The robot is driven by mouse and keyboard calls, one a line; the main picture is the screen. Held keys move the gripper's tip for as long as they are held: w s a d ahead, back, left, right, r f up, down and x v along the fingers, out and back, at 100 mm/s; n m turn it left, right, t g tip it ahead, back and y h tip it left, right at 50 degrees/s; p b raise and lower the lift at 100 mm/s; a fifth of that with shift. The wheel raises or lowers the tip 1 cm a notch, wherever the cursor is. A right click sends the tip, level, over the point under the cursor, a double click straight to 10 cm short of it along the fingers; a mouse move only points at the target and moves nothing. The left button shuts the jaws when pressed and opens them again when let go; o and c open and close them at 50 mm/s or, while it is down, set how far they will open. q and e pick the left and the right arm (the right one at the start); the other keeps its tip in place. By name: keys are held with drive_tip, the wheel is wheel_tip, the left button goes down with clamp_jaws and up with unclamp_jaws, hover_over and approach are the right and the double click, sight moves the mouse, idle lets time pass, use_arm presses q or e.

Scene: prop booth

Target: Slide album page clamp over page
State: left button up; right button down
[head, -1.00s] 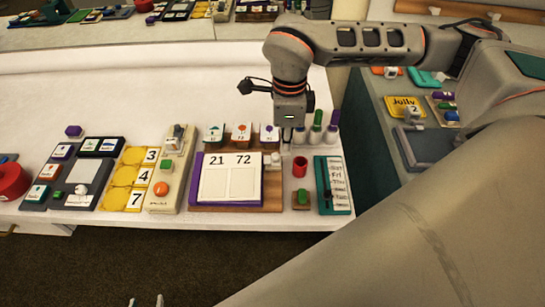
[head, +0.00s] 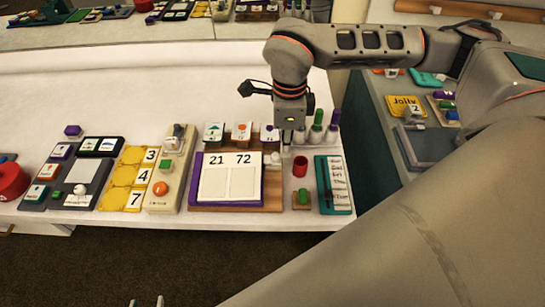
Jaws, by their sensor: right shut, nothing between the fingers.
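The album (head: 229,181) lies open on a wooden base (head: 272,196), with cream pages marked 21 and 72 and a purple cover edge. A small pale piece (head: 275,159) at the album's upper right looks like the page clamp; it lies beside the page. My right gripper (head: 287,140) points down just above and beyond this piece, shut and empty; whether it touches it I cannot tell. Only the two fingertips of my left gripper (head: 146,302) show at the bottom edge, apart, with nothing visible between them, over the floor in front of the table.
Picture cards (head: 241,131) stand behind the album. To its right are a red cup (head: 300,168), a green-knobbed block (head: 303,198), a teal list board (head: 333,185) and upright markers (head: 316,128). A beige device (head: 170,170) and yellow number board (head: 127,180) are left.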

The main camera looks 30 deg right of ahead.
sight(280, 160)
drive_tip(key=shift+f+b, duration=0.35)
drive_tip(key=shift+f, duration=0.7)
use_arm(q)
drive_tip(key=shift+s+f, duration=0.4)
drive_tip(key=shift+f, duration=0.45)
use_arm(e)
drive_tip(key=shift+s+f, duration=0.2)
drive_tip(key=shift+f, duration=0.25)
drive_tip(key=shift+w+a, duration=0.35)
drive_tip(key=shift+a, duration=0.35)
use_arm(q)
drive_tip(key=shift+r, duration=0.1)
use_arm(e)
drive_tip(key=shift+w+d+r+p, duration=0.1)
drive_tip(key=shift+r+p, duration=0.4)
drive_tip(key=shift+r, duration=0.3)
drive_tip(key=shift+d+r+p, duration=0.1)
drive_tip(key=shift+r+p, duration=1.55)
drive_tip(key=shift+r, duration=0.8)
use_arm(q)
wheel_tip(280, 160, up, 6)
drive_tip(key=w, duration=0.1)
drive_tip(key=shift+w, duration=0.4)
